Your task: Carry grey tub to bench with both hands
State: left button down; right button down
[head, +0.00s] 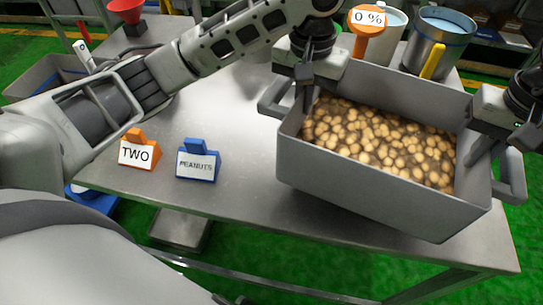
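The grey tub (350,190) is an open rectangular box full of round tan pieces that look like peanuts or potatoes. It is over the right part of the metal bench (250,130), set at an angle. I cannot tell whether its base touches the bench top. My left gripper (307,98) is at the tub's left end, by the left handle, with its fingers close together at the rim. My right gripper (478,155) is at the right end, by the right handle, with its fingers at the rim. Both grips are partly hidden.
An orange sign reading TWO (138,150) and a blue PEANUTS sign (198,162) stand left of the tub. Behind it are a metal pail (425,55), another container (385,40) and an orange 0 % sign (368,28). The bench's middle is clear.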

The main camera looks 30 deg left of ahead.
aim_at(302, 119)
pick_arm(q)
jog(key=shift+a+r, duration=0.2)
pick_arm(e)
jog(key=shift+d+r, duration=0.15)
jog(key=shift+d, duration=0.05)
pick_arm(q)
jog(key=shift+f, duration=0.2)
pick_arm(e)
jog(key=shift+w, duration=0.1)
